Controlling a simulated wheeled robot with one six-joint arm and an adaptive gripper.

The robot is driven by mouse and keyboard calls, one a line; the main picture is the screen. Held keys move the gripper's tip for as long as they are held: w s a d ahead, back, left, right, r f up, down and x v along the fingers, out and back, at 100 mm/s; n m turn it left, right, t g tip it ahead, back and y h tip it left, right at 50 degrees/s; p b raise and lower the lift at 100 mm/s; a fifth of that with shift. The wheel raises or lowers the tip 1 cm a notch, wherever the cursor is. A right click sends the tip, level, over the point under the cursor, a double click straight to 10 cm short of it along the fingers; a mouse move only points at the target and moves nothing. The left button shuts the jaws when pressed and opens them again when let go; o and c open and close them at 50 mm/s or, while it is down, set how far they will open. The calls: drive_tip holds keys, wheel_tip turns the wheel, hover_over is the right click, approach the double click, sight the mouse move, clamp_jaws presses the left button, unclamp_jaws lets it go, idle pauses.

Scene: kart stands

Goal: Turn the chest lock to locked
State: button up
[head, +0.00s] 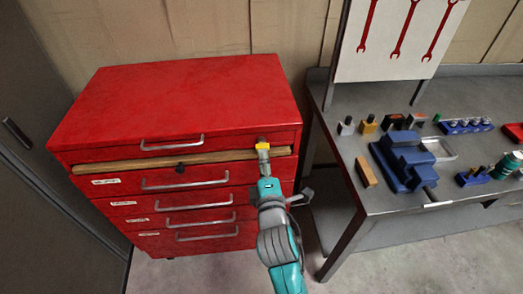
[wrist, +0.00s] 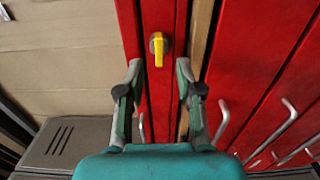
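The red tool chest (head: 180,100) stands at the left in the head view. Its lock (head: 262,146) is at the right end of the top drawer front, with a yellow lever. In the wrist view the lock (wrist: 158,48) shows a round grey base and the yellow lever pointing down the picture, along the drawer's length. My gripper (wrist: 160,78) is open and empty; its two fingers stand apart, with the lock ahead between them and no contact visible. In the head view my gripper (head: 264,160) is at the lock and partly hides it.
A wooden bar (head: 120,166) with a black knob (head: 180,168) runs across the chest below the top drawer. Drawer handles (head: 185,184) stick out below it. A grey workbench (head: 395,202) with a blue vise-like block (head: 405,163) and small tools stands to the right.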

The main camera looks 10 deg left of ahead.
drive_tip(key=v, duration=0.6)
drive_tip(key=shift+s, duration=0.15)
idle(0.3)
drive_tip(key=s+d+f+m+g+h, duration=0.1)
drive_tip(key=s+d+f+m+g, duration=0.1)
drive_tip(key=s+d+f+m, duration=0.9)
drive_tip(key=s+d+m+h, duration=0.1)
drive_tip(key=s+d+m, duration=0.2)
drive_tip(key=s, duration=0.6)
drive_tip(key=s+d+r+m+h, duration=0.1)
drive_tip(key=s+d+m, duration=0.3)
drive_tip(key=s, duration=0.5)
drive_tip(key=s+d+r+m+h, duration=0.1)
drive_tip(key=s+d+m+h, duration=0.1)
drive_tip(key=s+d, duration=0.3)
drive_tip(key=s+m, duration=0.1)
drive_tip(key=s, duration=0.3)
drive_tip(key=shift+s+d+g, duration=0.25)
drive_tip(key=shift+d+g, duration=0.05)
drive_tip(key=shift+d, duration=0.05)
